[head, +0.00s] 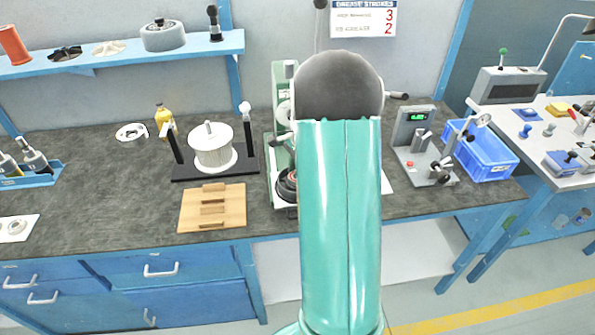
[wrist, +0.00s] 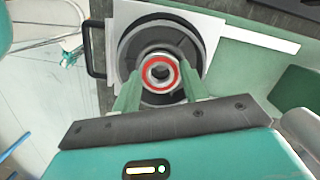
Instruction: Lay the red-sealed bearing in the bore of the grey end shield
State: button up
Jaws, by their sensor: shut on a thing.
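The red-sealed bearing (wrist: 145,72) is a small ring with a red face and a metal centre, in the wrist view. My gripper (wrist: 160,76) is shut on it, one green finger on each side. The grey end shield (wrist: 190,45) is a wide dark round part around and behind the bearing in that view. The bearing looks roughly centred over it; I cannot tell whether it is above the bore or in it.
The end shield lies on a white square plate (wrist: 120,16) with a black handle (wrist: 91,50) at its left. A green press (head: 279,105) stands behind. A wooden block (head: 212,208) and a white spool (head: 212,150) stand left; a grey gauge stand (head: 425,150) and a blue crate (head: 485,155) right.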

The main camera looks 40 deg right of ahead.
jog(key=shift+f, duration=0.25)
dwell(0.6)
jog(key=o, duration=1.1)
jog(key=shift+r, duration=0.1)
jog(key=r, duration=0.4)
jog(key=d+r, duration=0.1)
jog(key=r, duration=0.4)
jog(key=d+r, duration=0.1)
jog(key=r, duration=0.3)
jog(key=shift+s+r, duration=0.2)
jog(key=shift+r, duration=0.05)
